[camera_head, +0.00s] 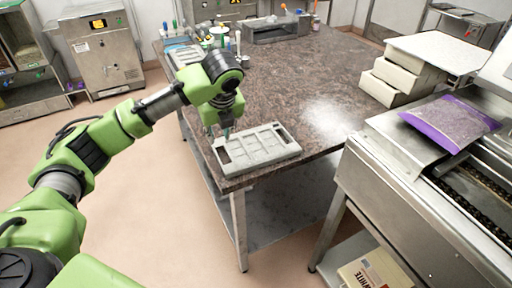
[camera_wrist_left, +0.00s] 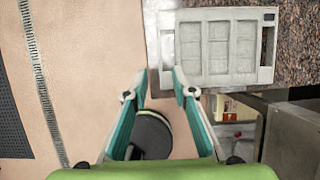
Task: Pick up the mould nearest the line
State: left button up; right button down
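A pale grey mould (camera_head: 258,148) with several shallow rectangular compartments lies flat at the near corner of the stone-topped table. It also shows in the left wrist view (camera_wrist_left: 218,45), at upper right, with its left end by the fingertips. My left gripper (camera_head: 225,132) points down at the mould's left end. In the left wrist view the teal fingers of my left gripper (camera_wrist_left: 160,80) are apart with nothing clearly between them. The right finger overlaps the mould's left edge in the picture; I cannot tell whether they touch. My right gripper is not in view.
To the right, a steel machine (camera_head: 400,185) carries a purple bag (camera_head: 450,122). Pale stacked boxes (camera_head: 395,82) stand behind it.

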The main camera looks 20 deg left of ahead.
pick_arm(q)
jog(key=p, duration=0.1)
send_over(218, 157)
jog(key=s+d, duration=0.1)
notch_tip(218, 157, down, 7)
jog(key=shift+f, duration=0.2)
jog(key=shift+a+f+p, duration=0.1)
jog(key=shift+f+p, duration=0.3)
jog(key=shift+f, duration=0.15)
jog(key=p+x, duration=0.1)
jog(key=x, duration=0.2)
jog(key=shift+w+f, duration=0.1)
jog(key=shift+f, duration=0.25)
jog(key=shift+w+f, duration=0.1)
jog(key=shift+f, duration=0.25)
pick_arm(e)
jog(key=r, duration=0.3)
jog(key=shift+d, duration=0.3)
pick_arm(q)
jog(key=shift+f+p, duration=0.1)
jog(key=shift+p, duration=0.25)
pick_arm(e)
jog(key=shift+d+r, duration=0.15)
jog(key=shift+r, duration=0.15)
pick_arm(q)
grip_shut()
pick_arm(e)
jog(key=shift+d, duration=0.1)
